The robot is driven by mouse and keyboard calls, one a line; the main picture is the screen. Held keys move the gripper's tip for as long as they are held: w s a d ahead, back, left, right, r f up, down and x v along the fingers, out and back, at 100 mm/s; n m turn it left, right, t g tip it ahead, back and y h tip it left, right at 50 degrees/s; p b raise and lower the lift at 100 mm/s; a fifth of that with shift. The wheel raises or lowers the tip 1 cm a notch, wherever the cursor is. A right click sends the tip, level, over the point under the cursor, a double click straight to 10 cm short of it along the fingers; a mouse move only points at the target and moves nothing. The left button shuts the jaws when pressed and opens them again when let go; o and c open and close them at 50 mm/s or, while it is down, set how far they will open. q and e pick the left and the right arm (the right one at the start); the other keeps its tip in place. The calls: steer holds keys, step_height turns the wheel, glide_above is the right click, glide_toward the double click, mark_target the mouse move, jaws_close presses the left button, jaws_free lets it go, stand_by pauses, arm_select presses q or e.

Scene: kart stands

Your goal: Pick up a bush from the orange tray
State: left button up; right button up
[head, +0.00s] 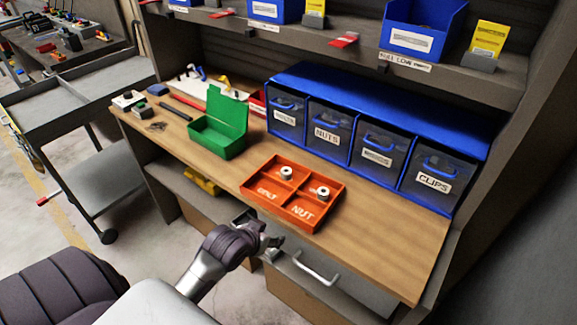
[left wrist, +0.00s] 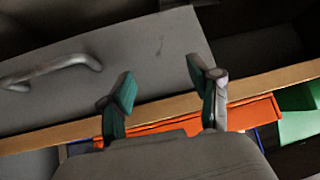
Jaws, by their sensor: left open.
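The orange tray (head: 273,211) sits on the wooden worktop near its front edge and is split into compartments. One pale round bush (head: 286,173) stands in the back left compartment and another bush (head: 322,194) in the back right one. The front compartments show white lettering and look empty. My left gripper (head: 268,241) is in front of the worktop edge, below and apart from the tray. In the left wrist view the left gripper (left wrist: 168,97) has its fingers spread with nothing between them; part of the orange tray (left wrist: 252,113) shows beyond the worktop edge. My right gripper is not in view.
A green open box (head: 222,138) stands left of the tray. Blue bins (head: 385,151) line the back. A drawer with a metal handle (head: 314,268) is below the worktop, close to my left gripper. The worktop (head: 385,246) right of the tray is clear.

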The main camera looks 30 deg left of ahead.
arm_select(q)
steer(key=shift+t, duration=0.9)
steer(key=r, duration=0.9)
steer(key=shift+w+a+r, duration=0.3)
steer(key=shift+w+a, duration=0.05)
steer(key=shift+a, duration=0.05)
steer(key=t, duration=0.2)
glide_toward(284, 173)
steer(key=shift+n, duration=0.4)
steer(key=x, duration=0.2)
steer(key=p+x, duration=0.1)
steer(key=x, duration=0.1)
steer(key=shift+w+r, duration=0.2)
steer(key=shift+r, duration=0.05)
steer(key=shift+f+p+x, duration=0.15)
steer(key=shift+p+x, duration=0.1)
steer(key=shift+x, duration=1.35)
steer(key=shift+f+p+x, duration=0.15)
steer(key=shift+p+x, duration=0.05)
steer(key=shift+x, duration=1.35)
steer(key=shift+s, duration=0.25)
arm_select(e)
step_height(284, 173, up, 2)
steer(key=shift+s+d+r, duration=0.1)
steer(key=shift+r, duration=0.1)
arm_select(q)
steer(key=shift+r, duration=0.1)
steer(key=shift+c, duration=1.1)
steer(key=c, duration=0.7)
